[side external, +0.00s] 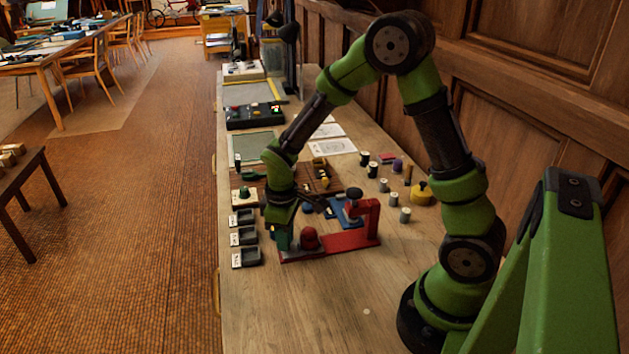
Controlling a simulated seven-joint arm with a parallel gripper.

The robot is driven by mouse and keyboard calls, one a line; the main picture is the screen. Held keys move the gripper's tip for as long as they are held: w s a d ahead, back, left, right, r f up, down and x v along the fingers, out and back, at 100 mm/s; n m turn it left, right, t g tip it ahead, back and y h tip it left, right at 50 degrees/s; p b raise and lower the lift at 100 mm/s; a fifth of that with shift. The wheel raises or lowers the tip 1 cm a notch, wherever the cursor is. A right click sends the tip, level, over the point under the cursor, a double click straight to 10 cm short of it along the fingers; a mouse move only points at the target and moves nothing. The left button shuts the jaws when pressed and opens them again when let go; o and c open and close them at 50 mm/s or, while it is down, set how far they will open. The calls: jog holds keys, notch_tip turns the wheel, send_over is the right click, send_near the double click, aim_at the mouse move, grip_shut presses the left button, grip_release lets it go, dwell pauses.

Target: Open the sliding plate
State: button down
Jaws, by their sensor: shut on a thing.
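My gripper (283,237) points down at the left end of a long red fixture (335,243) near the front of the bench. It is shut on a small dark green part there, mostly hidden by the fingers. I cannot tell if this part belongs to the sliding plate. The fixture has a rounded red knob (310,238) just right of my gripper and a red upright (371,214) at its right end. A blue plate (343,216) with a dark knob (353,195) lies just behind it. No plate can be clearly made out as the sliding one.
Several small dark trays (244,237) line the bench's left edge. Small cylinders (383,184) and a yellow round object (421,192) stand to the right. A brown board with small parts (321,172) lies behind.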

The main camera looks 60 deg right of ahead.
jog(key=c, duration=1.1)
grip_release()
notch_tip(320, 180, up, 17)
jog(key=s+a+r+m+t+y, duration=0.1)
jog(key=s+a+r+m+t, duration=0.1)
jog(key=s, duration=0.4)
jog(key=s+a+r+m+t+y, duration=0.1)
jog(key=s+a+r+m+t, duration=0.1)
jog(key=s+m+t, duration=0.3)
jog(key=shift+s+a+r+m, duration=0.3)
jog(key=shift+s+r, duration=0.3)
jog(key=shift+s, duration=0.2)
